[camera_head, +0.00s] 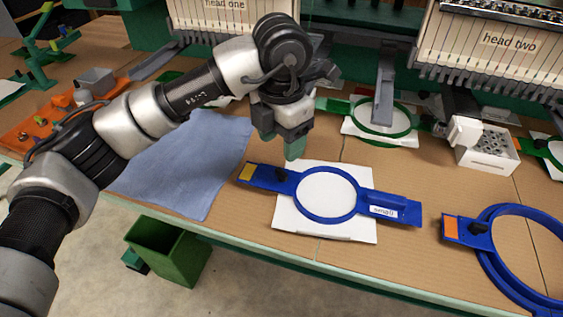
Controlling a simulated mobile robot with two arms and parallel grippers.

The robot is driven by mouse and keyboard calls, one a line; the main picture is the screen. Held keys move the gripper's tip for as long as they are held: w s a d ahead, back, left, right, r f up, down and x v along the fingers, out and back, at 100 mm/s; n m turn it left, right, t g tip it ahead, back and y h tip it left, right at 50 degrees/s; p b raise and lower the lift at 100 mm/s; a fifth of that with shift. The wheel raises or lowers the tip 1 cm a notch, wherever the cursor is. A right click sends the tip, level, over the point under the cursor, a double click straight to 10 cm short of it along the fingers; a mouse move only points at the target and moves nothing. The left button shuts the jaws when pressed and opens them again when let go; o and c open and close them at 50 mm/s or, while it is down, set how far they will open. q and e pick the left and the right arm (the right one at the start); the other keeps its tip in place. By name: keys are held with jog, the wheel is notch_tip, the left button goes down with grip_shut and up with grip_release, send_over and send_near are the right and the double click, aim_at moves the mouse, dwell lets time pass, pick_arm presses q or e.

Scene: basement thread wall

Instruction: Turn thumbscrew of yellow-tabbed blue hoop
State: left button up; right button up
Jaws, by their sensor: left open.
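The blue hoop (313,221) with the yellow tab (247,171) lies flat over a white fabric square (368,232) near the table's front edge. A label reading "small" (382,211) is on its right arm. Its black thumbscrew (281,175) stands on the left arm, between the yellow tab and the ring. My left gripper (294,150) points down above and just behind the left side of the hoop, a little right of the thumbscrew and apart from it. It is open, though its finger gap is hard to see from here. My right gripper is out of view.
A larger blue hoop (489,285) with an orange tab (450,226) lies at right. A blue cloth (180,165) lies left, with an orange tray (50,125) beyond. Embroidery heads (482,70) and a green hoop (404,126) stand behind. A green bin (168,250) is below the edge.

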aim_at(281, 171)
pick_arm(q)
notch_tip(281, 171, down, 8)
jog(key=shift+w+r, duration=0.1)
jog(key=shift+w, duration=0.05)
jog(key=shift+c, duration=0.4)
jog(key=c, duration=0.9)
jog(key=shift+o, duration=0.2)
